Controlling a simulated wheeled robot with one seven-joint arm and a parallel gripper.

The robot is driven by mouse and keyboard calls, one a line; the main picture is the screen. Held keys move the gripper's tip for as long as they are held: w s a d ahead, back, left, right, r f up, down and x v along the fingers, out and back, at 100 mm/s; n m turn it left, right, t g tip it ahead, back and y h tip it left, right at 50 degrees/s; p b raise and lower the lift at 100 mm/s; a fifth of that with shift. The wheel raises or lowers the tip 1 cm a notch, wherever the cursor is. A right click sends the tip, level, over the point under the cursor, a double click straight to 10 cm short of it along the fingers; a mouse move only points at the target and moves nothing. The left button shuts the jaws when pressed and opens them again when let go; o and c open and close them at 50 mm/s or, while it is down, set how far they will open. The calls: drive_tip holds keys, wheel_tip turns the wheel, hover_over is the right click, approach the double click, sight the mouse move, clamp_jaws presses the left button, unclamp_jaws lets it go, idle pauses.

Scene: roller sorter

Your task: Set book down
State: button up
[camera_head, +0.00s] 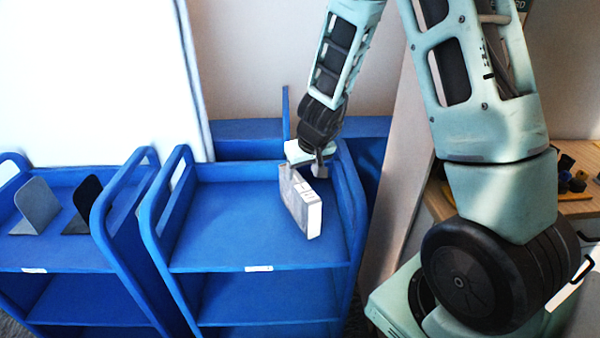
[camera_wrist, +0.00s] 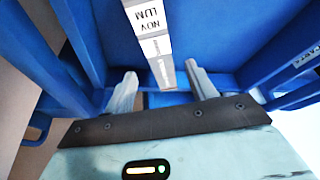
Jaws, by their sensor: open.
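The book (camera_head: 301,203) is a thick white-and-grey volume standing upright on the top shelf of the right blue cart (camera_head: 222,225). It is near the cart's right side. In the wrist view the book's spine (camera_wrist: 153,42) shows dark lettering and lies between the line of the two fingers. My gripper (camera_head: 306,165) is at the far end of the book, close above it. In the wrist view my gripper (camera_wrist: 160,88) is open, with a finger on each side of the spine and visible gaps to both. The book's underside is hidden.
A second blue cart (camera_head: 60,250) stands at the left, holding a grey bookend (camera_head: 37,205) and a black bookend (camera_head: 83,205). The left part of the right cart's top shelf is clear. Raised blue side rails flank the shelf. A wooden table (camera_head: 575,205) is at the right.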

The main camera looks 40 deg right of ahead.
drive_tip(key=shift+p+v, duration=0.3)
drive_tip(key=shift+v, duration=0.7)
drive_tip(key=s+a+r+n+g+y, duration=0.1)
drive_tip(key=s+a+r+n, duration=0.15)
drive_tip(key=a, duration=0.45)
drive_tip(key=s+a+r+n+y, duration=0.15)
drive_tip(key=s+a, duration=0.25)
drive_tip(key=a, duration=0.4)
drive_tip(key=s+a+r+n+g+y, duration=0.1)
drive_tip(key=s+a+r+n+y, duration=0.15)
drive_tip(key=a, duration=0.45)
drive_tip(key=s+a+r+n+g+h, duration=0.1)
drive_tip(key=s+a+n, duration=0.1)
drive_tip(key=s, duration=0.6)
drive_tip(key=s+a+r+n+g+h, duration=0.1)
drive_tip(key=s+a+r+h, duration=0.1)
drive_tip(key=s, duration=0.7)
drive_tip(key=shift+s+r+n, duration=0.25)
drive_tip(key=shift+r+n, duration=0.1)
drive_tip(key=shift+a, duration=0.1)
